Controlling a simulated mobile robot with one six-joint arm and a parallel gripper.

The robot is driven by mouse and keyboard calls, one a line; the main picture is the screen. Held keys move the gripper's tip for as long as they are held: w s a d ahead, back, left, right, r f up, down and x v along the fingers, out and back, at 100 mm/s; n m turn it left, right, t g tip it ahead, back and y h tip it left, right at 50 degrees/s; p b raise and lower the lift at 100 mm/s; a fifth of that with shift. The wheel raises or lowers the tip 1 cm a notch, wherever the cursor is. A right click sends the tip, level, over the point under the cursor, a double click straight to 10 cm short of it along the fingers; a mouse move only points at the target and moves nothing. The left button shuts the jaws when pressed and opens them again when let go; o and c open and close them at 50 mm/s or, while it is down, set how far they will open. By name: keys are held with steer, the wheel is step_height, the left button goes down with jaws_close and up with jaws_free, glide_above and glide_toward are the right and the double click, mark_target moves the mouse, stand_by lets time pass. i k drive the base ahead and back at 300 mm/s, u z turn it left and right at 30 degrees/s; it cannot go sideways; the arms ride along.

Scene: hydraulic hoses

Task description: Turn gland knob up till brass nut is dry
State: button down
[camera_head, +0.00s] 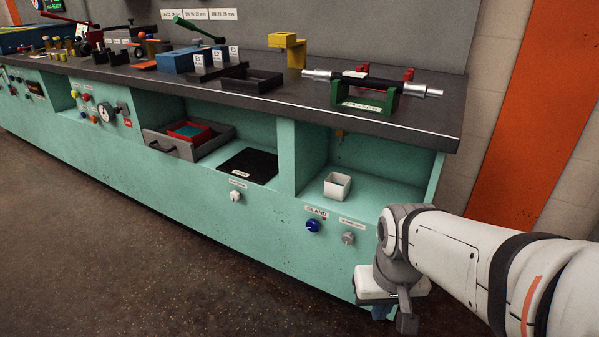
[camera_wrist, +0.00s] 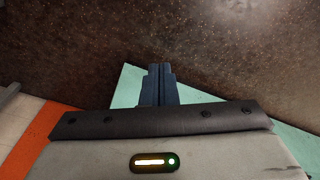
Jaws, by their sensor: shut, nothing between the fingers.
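The blue gland knob (camera_head: 313,226) sits on the teal bench front, under a label reading "GLAND" (camera_head: 316,212). A small yellowish fitting (camera_head: 341,134), which looks like the brass nut, hangs under the bench top above a white square cup (camera_head: 337,186). It is too small to tell whether it is wet or dry. My gripper (camera_head: 380,312) is low in front of the bench, right of and below the knob, apart from it; only the blue fingers' ends show past my wrist. In the wrist view my gripper (camera_wrist: 160,68) has its blue fingers together and empty, above the floor.
A grey knob (camera_head: 348,239) is close beside the gland knob on its right. A white knob (camera_head: 236,196) is farther left. A hose assembly rests in a green stand (camera_head: 364,102) on the bench top (camera_head: 290,100). The floor (camera_head: 180,270) before the bench is clear.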

mark_target(313, 225)
steer(key=z, duration=1.7)
steer(key=k, duration=0.75)
steer(key=u, duration=0.8)
steer(key=i, duration=1)
steer(key=u, duration=0.05)
